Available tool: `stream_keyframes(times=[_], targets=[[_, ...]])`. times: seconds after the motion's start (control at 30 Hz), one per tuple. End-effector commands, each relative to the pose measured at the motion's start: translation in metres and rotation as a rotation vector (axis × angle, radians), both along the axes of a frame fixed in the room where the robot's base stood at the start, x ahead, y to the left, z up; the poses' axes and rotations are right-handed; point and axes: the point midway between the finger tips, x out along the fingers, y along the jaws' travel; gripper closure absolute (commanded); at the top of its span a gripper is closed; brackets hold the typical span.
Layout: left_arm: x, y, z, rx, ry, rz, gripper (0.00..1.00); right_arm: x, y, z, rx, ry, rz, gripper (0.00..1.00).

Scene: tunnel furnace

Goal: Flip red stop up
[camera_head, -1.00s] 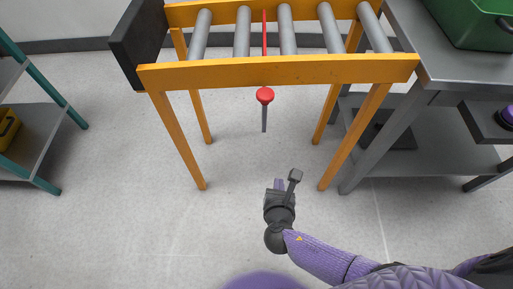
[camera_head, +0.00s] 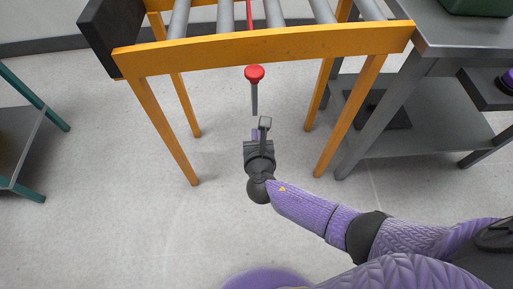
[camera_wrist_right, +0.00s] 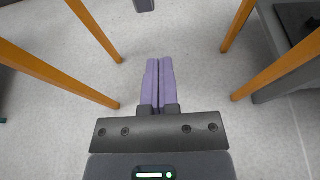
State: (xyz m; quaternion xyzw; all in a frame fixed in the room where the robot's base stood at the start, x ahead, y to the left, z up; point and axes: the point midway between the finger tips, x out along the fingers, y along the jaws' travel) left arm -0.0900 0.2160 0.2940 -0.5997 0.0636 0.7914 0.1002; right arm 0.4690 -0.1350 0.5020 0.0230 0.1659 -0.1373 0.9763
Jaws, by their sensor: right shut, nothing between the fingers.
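The red stop (camera_head: 254,73) is a round red knob on the front rail of the orange roller frame (camera_head: 270,48), with a grey bar (camera_head: 254,98) hanging down below it. A thin red strip (camera_head: 249,16) runs back between the rollers behind it. My right gripper (camera_head: 257,134) is below the bar's lower end, apart from it in the picture. In the right wrist view its purple fingers (camera_wrist_right: 158,82) are together with nothing between them. The grey bar's end (camera_wrist_right: 144,5) shows at the top of that view. My left gripper is not seen.
The frame's orange legs (camera_head: 160,130) stand on both sides of my right gripper. A grey metal table (camera_head: 455,38) with a lower shelf is at the right. A green-legged shelf (camera_head: 20,135) is at the left. The floor between is clear.

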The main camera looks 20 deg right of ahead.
Motion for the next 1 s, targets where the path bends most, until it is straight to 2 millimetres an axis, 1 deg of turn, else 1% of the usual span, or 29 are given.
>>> stream_keyframes(times=[0.03,0.07,0.13,0.2,0.3,0.4,0.53,0.7,0.77,0.87,0.9,1.0], targets=[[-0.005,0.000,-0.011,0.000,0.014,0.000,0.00,0.009,-0.003,-0.012,0.000,0.004,-0.002,1.00],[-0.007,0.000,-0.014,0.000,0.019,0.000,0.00,0.014,-0.004,-0.014,-0.002,0.004,-0.001,1.00],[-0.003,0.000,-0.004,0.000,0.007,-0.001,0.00,0.016,-0.005,0.008,0.002,-0.004,-0.001,1.00],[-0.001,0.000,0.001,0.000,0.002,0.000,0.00,0.016,-0.005,0.022,0.002,-0.005,0.000,1.00],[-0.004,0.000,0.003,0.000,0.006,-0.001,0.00,0.016,-0.005,0.031,0.002,-0.003,-0.001,1.00],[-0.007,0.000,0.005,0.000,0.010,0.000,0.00,0.015,-0.004,0.035,0.001,0.000,0.000,1.00],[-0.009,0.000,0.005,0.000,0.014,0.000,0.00,0.015,-0.004,0.035,0.001,0.001,0.000,1.00],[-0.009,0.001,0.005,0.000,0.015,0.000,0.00,0.015,-0.004,0.035,0.001,0.001,0.000,1.00],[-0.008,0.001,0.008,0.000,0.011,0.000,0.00,0.015,-0.004,0.038,0.001,0.000,0.000,1.00],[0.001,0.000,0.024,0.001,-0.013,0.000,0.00,0.016,-0.004,0.061,-0.001,-0.007,0.000,1.00],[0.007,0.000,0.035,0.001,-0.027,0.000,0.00,0.016,-0.005,0.074,-0.001,-0.010,-0.001,1.00],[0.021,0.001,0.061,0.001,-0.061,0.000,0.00,0.017,-0.004,0.104,-0.001,-0.013,-0.001,1.00]])
